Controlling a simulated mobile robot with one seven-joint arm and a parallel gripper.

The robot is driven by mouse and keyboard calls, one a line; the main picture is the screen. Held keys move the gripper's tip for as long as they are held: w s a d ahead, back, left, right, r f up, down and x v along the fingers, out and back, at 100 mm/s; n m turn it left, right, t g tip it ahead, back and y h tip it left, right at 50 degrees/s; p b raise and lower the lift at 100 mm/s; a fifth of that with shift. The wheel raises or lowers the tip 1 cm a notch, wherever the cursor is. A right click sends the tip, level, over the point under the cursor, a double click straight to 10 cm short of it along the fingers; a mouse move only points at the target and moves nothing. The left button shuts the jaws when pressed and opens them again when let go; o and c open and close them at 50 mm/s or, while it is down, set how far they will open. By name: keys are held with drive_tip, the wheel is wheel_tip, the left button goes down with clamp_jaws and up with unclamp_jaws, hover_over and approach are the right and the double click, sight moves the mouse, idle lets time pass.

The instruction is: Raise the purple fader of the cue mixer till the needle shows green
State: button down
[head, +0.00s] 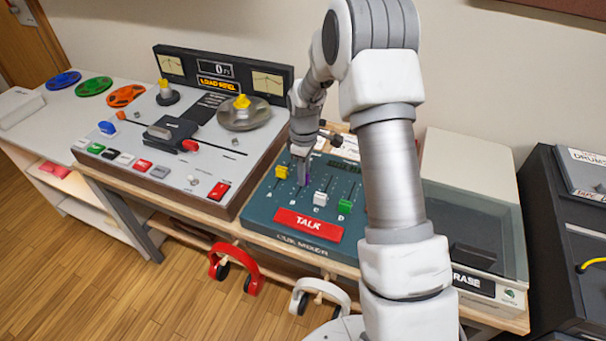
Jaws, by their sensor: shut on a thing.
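The cue mixer (262,213) is a teal panel with a red TALK button (308,224) at its front. Its yellow fader (281,172) stands high in slot A, the white fader (320,198) in slot C and the green fader (345,206) in slot D. My gripper (304,180) points down at slot B and is shut on the purple fader (308,181), of which only a sliver of purple shows. I cannot make out a needle on the mixer; my arm covers its right part.
Left of the mixer stands a tape machine (210,185) with two needle meters and several knobs. Red headphones (236,270) and white headphones (320,292) hang below the desk edge. A clear-lidded ERASE unit (470,235) lies to the right.

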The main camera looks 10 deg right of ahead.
drive_tip(key=c, duration=0.8)
unclamp_jaws()
drive_tip(key=shift+o, duration=0.2)
wheel_tip(320, 180, up, 18)
drive_tip(key=p, duration=0.2)
drive_tip(key=shift+f, duration=0.25)
